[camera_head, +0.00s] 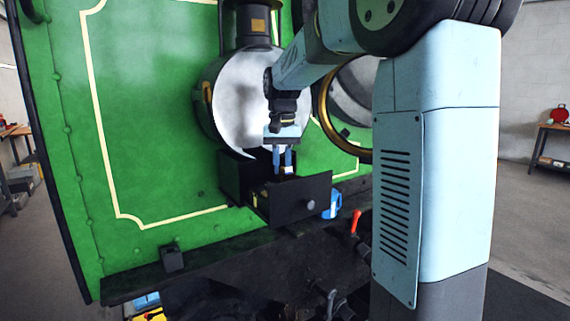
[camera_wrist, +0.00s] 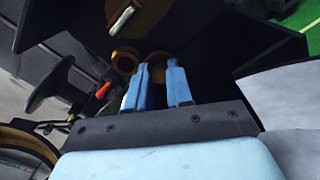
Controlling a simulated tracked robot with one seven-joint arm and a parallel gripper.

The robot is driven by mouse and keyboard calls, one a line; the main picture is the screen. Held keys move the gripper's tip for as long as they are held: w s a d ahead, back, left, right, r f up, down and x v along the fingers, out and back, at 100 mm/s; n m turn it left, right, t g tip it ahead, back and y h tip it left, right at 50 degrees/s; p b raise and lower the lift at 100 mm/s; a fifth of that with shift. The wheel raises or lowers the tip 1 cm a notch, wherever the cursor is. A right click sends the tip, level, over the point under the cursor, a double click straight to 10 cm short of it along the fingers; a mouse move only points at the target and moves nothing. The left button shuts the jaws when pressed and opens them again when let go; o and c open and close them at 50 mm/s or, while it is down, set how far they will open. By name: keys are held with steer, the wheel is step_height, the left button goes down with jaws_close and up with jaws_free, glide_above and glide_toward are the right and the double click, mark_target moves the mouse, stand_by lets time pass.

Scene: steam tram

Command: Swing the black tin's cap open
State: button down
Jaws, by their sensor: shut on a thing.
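My gripper (camera_head: 283,163) reaches down into a dark open drawer (camera_head: 303,202) below the round white boiler front. In the wrist view its two blue fingers (camera_wrist: 158,64) stand a small gap apart, with a round brass-coloured cap (camera_wrist: 157,57) between and behind their tips. They appear shut on this cap. Beside it, to the left, is a brass ring (camera_wrist: 125,59) with a dark middle, which looks like the black tin's mouth. The tin's dark body is hard to tell from the dark drawer, and the fingers hide part of the cap.
A brass-rimmed round door (camera_head: 325,112) stands open close to my arm. A brass piece with a pale label (camera_wrist: 122,18) lies near the ring.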

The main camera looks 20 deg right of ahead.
steer(key=shift+w+a+m, duration=0.1)
steer(key=shift+w+m, duration=0.2)
steer(key=shift+m, duration=0.85)
steer(key=shift+w+m, duration=0.3)
steer(key=shift+m, duration=0.85)
steer(key=c, duration=1)
jaws_free()
